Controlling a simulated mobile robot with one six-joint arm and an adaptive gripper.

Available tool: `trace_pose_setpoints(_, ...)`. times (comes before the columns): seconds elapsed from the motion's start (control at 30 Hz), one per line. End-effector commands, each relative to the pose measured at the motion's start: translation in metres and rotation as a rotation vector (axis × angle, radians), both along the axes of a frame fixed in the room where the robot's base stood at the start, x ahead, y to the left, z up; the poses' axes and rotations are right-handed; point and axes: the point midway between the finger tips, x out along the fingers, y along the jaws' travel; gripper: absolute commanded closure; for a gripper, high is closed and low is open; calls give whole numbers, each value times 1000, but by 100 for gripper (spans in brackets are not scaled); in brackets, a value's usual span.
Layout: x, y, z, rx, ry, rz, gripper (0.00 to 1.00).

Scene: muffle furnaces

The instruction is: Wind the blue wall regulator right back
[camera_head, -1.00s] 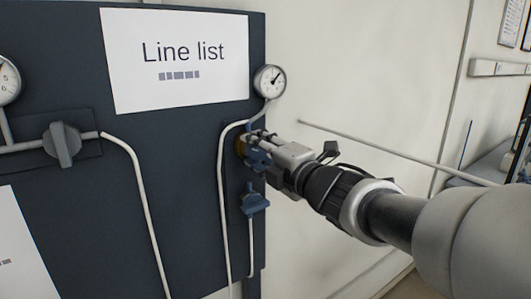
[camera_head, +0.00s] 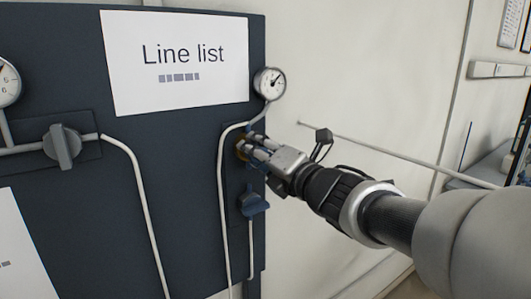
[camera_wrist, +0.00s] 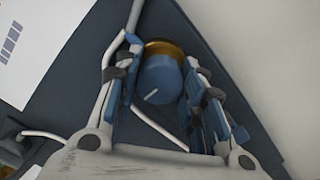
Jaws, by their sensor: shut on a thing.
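The blue wall regulator knob (camera_wrist: 159,82) has a white index line on its face and a brass collar (camera_wrist: 162,47) behind it in the wrist view. My gripper (camera_wrist: 162,68) has a finger on each side of the knob and is shut on it. In the head view my gripper (camera_head: 256,146) meets the dark panel's right part, and it mostly hides the knob; a bit of the brass collar (camera_head: 241,148) shows. A round dial gauge (camera_head: 270,83) sits just above, joined by a pale pipe.
A blue valve handle (camera_head: 253,201) sits just below my gripper on the same panel. A grey knob (camera_head: 62,146) is at the left. A "Line list" sheet (camera_head: 178,60) hangs on the panel. Pale pipes (camera_head: 222,190) run close by. A thin rod (camera_head: 400,150) crosses the wall at the right.

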Motion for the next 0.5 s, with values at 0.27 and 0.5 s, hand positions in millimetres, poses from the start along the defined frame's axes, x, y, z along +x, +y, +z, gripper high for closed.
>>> trace_pose_setpoints(0.27, 0, 0, 0, -3, -1, 1, 87)
trace_pose_setpoints(0.5, 0, 0, 0, -2, -1, 1, 48)
